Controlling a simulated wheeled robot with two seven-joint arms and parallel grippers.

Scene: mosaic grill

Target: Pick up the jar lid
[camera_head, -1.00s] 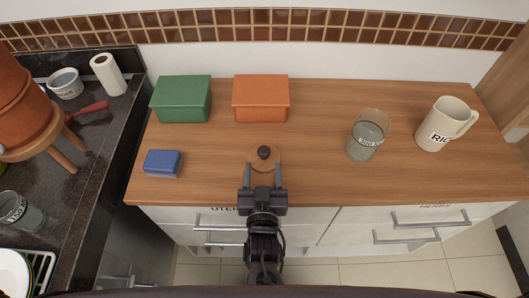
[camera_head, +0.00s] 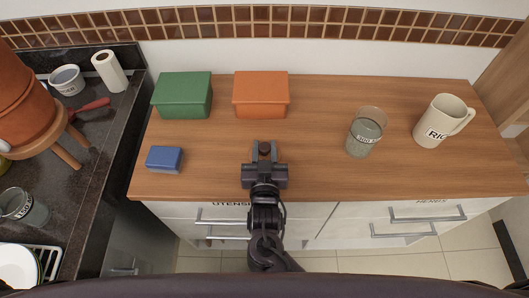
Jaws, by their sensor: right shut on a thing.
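The jar lid (camera_head: 265,147) is mostly hidden behind my right gripper; its dark knob shows between the fingertips. My right gripper (camera_head: 264,150) is shut on the jar lid, over the wooden counter (camera_head: 320,165) and in front of the orange box. I cannot tell whether the lid touches the counter. My left gripper is not in view. A glass jar without a lid (camera_head: 366,132) stands upright to the right of the gripper, holding something greyish, with a label on its front.
A green box (camera_head: 183,95) and an orange box (camera_head: 260,95) stand at the back left of the counter. A small blue box (camera_head: 165,159) lies nearer the front. A beige mug (camera_head: 440,120) stands at the right. The counter between gripper and glass jar is clear.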

